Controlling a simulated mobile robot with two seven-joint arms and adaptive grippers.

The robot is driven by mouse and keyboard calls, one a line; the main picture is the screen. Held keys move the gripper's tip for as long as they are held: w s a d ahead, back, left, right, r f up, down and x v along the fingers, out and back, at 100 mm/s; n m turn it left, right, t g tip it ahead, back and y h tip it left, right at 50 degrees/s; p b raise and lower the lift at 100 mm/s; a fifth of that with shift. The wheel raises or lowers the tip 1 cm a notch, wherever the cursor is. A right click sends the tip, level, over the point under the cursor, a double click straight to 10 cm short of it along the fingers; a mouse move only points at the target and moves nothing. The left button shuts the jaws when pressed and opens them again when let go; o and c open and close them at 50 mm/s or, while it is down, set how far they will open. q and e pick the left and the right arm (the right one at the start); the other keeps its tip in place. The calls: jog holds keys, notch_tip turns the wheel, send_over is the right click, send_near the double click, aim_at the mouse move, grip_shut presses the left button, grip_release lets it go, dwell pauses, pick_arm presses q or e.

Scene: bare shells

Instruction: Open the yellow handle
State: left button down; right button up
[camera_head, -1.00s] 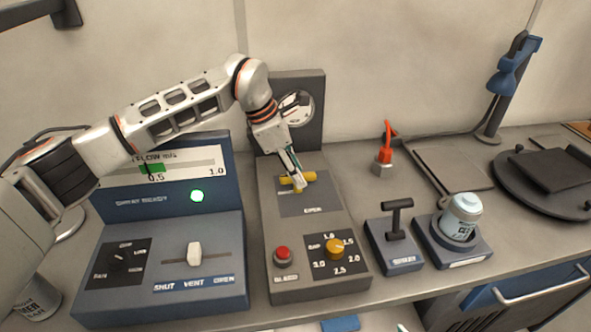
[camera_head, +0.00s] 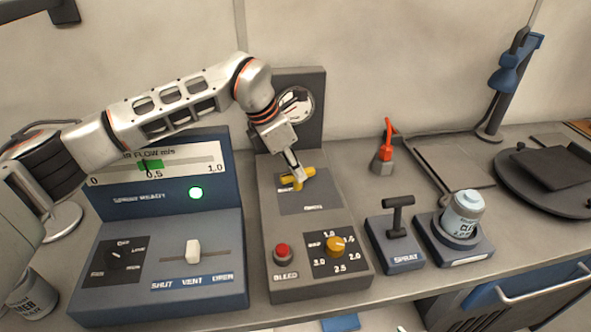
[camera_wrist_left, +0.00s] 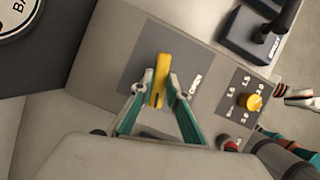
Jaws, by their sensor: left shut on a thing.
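The yellow handle (camera_head: 308,172) is a short bar on a dark plate on the upper part of the grey middle console (camera_head: 352,277). My left gripper (camera_head: 298,184) reaches it from above and is shut on it. In the left wrist view the handle (camera_wrist_left: 160,72) stands between the two pale fingertips of the left gripper (camera_wrist_left: 158,94), which touch its sides. The fingers hide part of the handle in the head view. Part of my right gripper (camera_wrist_left: 286,112) shows at the right edge of the wrist view; its jaw state is unclear.
The console also carries a red BLEED button (camera_head: 283,252), an orange knob (camera_head: 336,246) and a round gauge (camera_head: 297,104). A blue air-flow unit (camera_head: 160,262) stands left. A SPRAY lever (camera_head: 397,218) and a jar (camera_head: 463,213) stand right.

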pick_arm(q)
jog(key=n, duration=0.2)
jog(key=n+t+y+b, duration=0.1)
jog(key=n, duration=0.1)
jog(key=shift+s+d+n+b, duration=0.1)
jog(key=shift+s+n+b, duration=0.05)
jog(key=shift+n+b, duration=0.15)
jog(key=n+y, duration=0.1)
jog(key=n, duration=0.1)
jog(key=n+t+b, duration=0.1)
jog(key=n, duration=0.1)
jog(key=shift+d+n+y, duration=0.15)
jog(key=shift+n+y, duration=0.15)
jog(key=shift+y, duration=0.1)
jog(key=n+y+b, duration=0.1)
jog(key=n, duration=0.2)
jog(key=shift+t, duration=0.3)
jog(key=shift+d+n+y, duration=0.1)
jog(key=shift+n+y, duration=0.5)
jog(key=shift+n, duration=0.9)
jog(key=c, duration=2)
grip_release()
jog(key=shift+o, duration=0.2)
